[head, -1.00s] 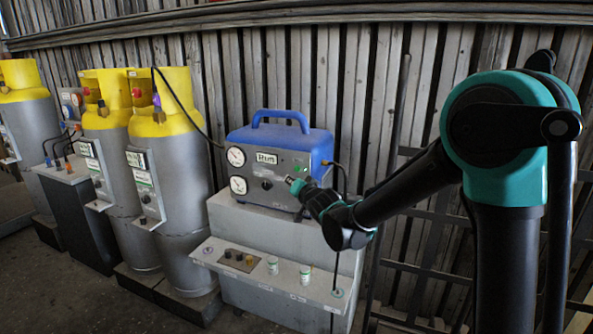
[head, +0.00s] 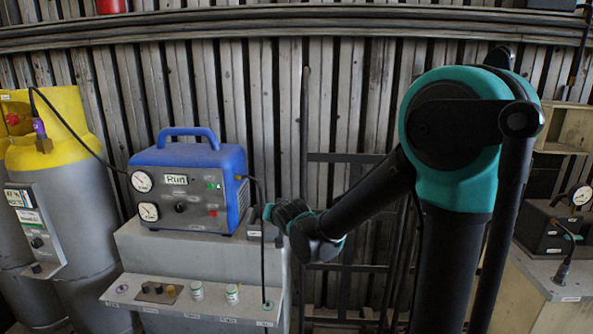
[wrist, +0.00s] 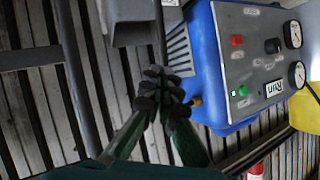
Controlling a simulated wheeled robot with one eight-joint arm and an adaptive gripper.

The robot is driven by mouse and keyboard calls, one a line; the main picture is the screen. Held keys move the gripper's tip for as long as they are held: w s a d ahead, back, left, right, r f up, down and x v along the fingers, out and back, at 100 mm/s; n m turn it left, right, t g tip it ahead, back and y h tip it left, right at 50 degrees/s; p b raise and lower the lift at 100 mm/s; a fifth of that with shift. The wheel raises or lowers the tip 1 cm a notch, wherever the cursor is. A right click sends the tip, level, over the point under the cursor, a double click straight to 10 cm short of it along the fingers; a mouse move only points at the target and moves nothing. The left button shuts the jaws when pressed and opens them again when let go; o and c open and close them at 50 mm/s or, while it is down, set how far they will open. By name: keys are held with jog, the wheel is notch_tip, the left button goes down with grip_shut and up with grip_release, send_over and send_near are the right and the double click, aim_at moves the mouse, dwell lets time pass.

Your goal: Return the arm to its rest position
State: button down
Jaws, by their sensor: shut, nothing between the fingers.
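My arm reaches from the right of the head view, with its teal and black joints, toward the blue machine (head: 190,180). My gripper (wrist: 160,90) is shut and empty in the wrist view, its dark fingertips together. In that view it is in front of the blue machine's side (wrist: 205,70), apart from the panel. In the head view the gripper end (head: 275,213) is small, just right of the blue machine; its fingertips are hard to make out there.
The machine stands on a grey cabinet (head: 200,255) whose shelf (head: 120,293) holds small jars and caps. A yellow-topped cylinder (head: 60,125) is at left, joined by a black hose. A bench with a gauge box (head: 553,235) is at right. A dark metal rack stands behind my arm.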

jog(key=s+d+f+g+h, duration=0.1)
jog(key=s+d+f, duration=0.25)
jog(key=d, duration=0.35)
jog(key=s+d+f+g+h, duration=0.1)
jog(key=s+d+f+h, duration=0.1)
jog(key=s+d, duration=0.35)
jog(key=s+d+f+g+h, duration=0.1)
jog(key=s+d+f, duration=0.1)
jog(key=d, duration=0.6)
jog(key=s+d+f+g, duration=0.2)
jog(key=s+d+f, duration=0.2)
jog(key=s, duration=0.4)
jog(key=s+d+f+g+h, duration=0.1)
jog(key=s+d+f+g, duration=0.1)
jog(key=s+d+f, duration=0.2)
jog(key=s+d, duration=0.1)
jog(key=s, duration=0.2)
jog(key=shift+s+g, duration=0.3)
jog(key=shift+s, duration=0.05)
